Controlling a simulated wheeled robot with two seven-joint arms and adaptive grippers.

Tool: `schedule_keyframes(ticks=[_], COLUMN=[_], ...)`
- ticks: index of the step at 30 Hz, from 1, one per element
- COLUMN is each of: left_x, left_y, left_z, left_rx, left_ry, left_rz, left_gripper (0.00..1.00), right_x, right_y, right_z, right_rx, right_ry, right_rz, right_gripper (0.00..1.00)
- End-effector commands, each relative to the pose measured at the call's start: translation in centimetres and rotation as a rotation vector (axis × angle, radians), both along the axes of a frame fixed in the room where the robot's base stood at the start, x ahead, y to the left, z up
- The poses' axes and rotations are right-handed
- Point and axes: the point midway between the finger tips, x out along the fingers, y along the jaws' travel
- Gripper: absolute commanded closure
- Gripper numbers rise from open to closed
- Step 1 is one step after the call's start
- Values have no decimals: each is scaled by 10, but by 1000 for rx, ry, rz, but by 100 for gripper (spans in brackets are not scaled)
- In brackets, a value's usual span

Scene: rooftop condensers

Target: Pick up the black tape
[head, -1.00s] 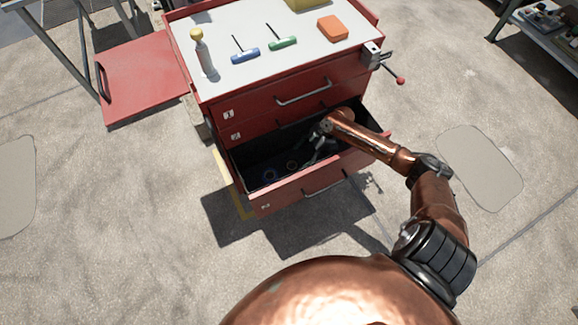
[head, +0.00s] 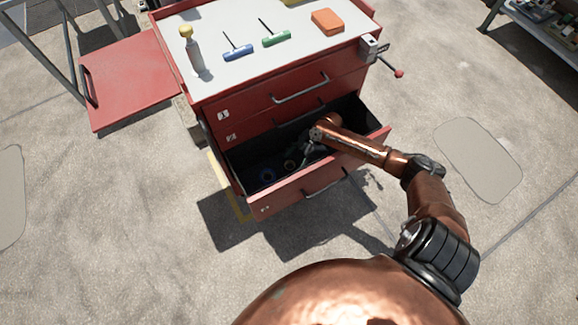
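The bottom drawer (head: 283,196) of a red tool cabinet is pulled open, and its inside is dark. A blue ring-shaped roll (head: 267,174) and a brownish roll (head: 290,165) lie on its floor. I cannot make out a black tape for sure against the dark floor. My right gripper (head: 302,159) is inside the drawer, pointing down close to the brownish roll. It is small and shaded, so I cannot tell whether its fingers are open or shut or touch anything. My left gripper is not in view.
Upper drawers overhang the open drawer's back. Floor in front is clear.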

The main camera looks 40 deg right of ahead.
Motion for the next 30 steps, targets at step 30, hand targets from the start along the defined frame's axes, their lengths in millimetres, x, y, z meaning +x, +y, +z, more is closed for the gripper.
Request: schedule_keyframes(ticks=[30], left_x=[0], left_y=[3], left_z=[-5], left_rx=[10], left_ry=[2], left_rz=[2], left_gripper=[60], right_x=[1], right_y=[0], right_z=[11], right_rx=[0], right_ry=[-2], right_rz=[0], right_gripper=[76])
